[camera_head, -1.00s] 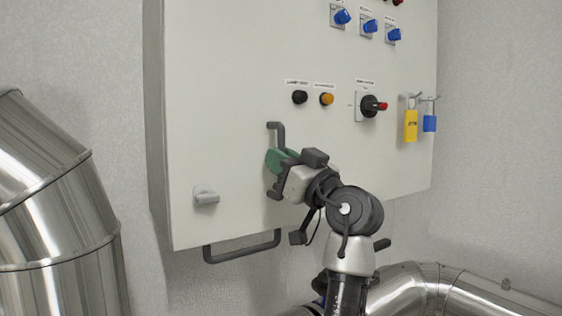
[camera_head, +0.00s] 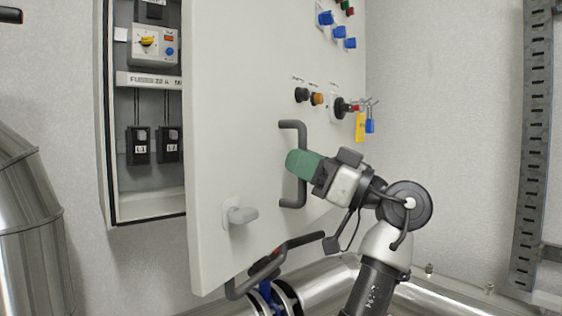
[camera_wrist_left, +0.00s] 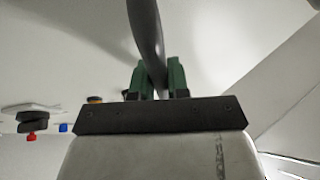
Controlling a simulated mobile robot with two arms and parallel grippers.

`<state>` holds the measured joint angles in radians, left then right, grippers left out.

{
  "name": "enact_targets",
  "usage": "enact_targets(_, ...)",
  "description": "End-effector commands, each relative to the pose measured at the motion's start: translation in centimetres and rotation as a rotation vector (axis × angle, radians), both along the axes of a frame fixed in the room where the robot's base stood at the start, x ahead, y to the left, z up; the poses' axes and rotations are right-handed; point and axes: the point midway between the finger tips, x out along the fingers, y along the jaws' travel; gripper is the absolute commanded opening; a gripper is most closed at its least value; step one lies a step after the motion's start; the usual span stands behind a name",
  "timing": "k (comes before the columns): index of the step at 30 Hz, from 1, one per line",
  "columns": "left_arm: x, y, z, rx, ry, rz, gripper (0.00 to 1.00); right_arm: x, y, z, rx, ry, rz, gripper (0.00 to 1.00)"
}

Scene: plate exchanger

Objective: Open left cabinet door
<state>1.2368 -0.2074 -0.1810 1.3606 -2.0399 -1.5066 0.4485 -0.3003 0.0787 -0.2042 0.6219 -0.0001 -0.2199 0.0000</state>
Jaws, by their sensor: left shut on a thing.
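My left gripper (camera_head: 303,164), with green fingers, is shut on this handle. In the left wrist view the dark handle bar (camera_wrist_left: 147,35) runs between the green fingers (camera_wrist_left: 160,76). The cabinet interior (camera_head: 150,177) shows at the door's left, with switches and fuses inside. My right gripper is not in view.
Inside are a yellow-handled switch (camera_head: 149,40) and black fuse holders (camera_head: 138,145). Shiny pipes run at left (camera_head: 32,230) and below. A dark lever (camera_head: 290,245) shows under the door. A metal rail (camera_head: 533,150) stands at right.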

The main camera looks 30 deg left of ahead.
Motion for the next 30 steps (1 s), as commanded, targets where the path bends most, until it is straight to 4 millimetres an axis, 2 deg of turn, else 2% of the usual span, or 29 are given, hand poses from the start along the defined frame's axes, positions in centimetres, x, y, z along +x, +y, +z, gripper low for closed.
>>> enact_targets(1,0.2,-1.0,0.4,0.009,0.003,-0.001,0.0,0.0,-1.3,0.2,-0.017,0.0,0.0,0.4)
enact_targets(3,0.3,-2.4,0.5,0.009,0.003,-0.001,0.0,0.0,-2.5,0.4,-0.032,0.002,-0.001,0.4)
enact_targets(5,0.4,-3.3,0.5,0.009,0.002,0.001,0.0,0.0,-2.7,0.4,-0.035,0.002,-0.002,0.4)
enact_targets(9,0.4,-4.6,0.5,0.008,-0.001,0.003,0.0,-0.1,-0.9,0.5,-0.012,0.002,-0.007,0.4)
enact_targets(13,0.4,-4.8,0.4,0.007,-0.001,0.003,0.0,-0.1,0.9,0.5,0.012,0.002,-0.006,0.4)
enact_targets(18,0.4,-4.9,0.4,0.008,-0.002,0.002,0.0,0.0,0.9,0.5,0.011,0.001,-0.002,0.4)
enact_targets(19,0.4,-4.9,0.4,0.008,-0.002,0.002,0.17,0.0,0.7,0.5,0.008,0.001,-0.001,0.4)
enact_targets(23,0.4,-4.9,0.3,0.008,-0.003,0.003,0.37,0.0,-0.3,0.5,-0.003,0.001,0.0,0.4)
enact_targets(24,0.4,-4.8,0.3,0.008,-0.003,0.003,0.4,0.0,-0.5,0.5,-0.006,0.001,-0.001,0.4)
enact_targets(30,0.4,-4.8,0.3,0.007,-0.004,0.003,0.4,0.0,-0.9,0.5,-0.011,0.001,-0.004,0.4)
